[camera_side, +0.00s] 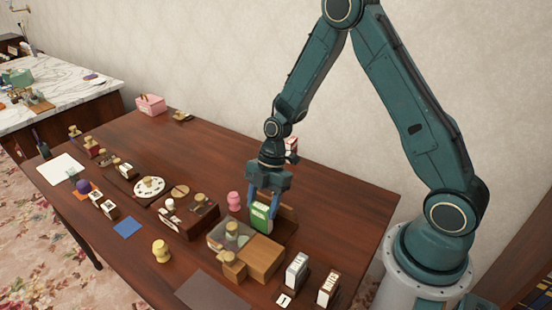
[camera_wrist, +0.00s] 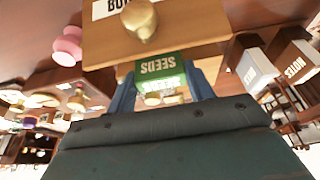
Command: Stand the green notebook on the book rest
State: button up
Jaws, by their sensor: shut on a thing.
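The green notebook (camera_side: 261,217) is held upright between the blue fingers of my gripper (camera_side: 262,203), near the right part of the table. Whether the notebook's lower edge touches anything is unclear.
A wooden box (camera_side: 262,257) stands close in front of the notebook. A pink knobbed piece (camera_side: 234,200) is to its left. White notebooks (camera_side: 297,270) stand at the front right. Several stamps and a blue square (camera_side: 127,227) lie further left. The table's back right is mostly clear.

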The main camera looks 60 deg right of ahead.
jog(key=shift+f, duration=0.35)
dwell(0.6)
jog(key=o, duration=1.2)
jog(key=shift+r, duration=0.15)
jog(key=shift+r, duration=4.85)
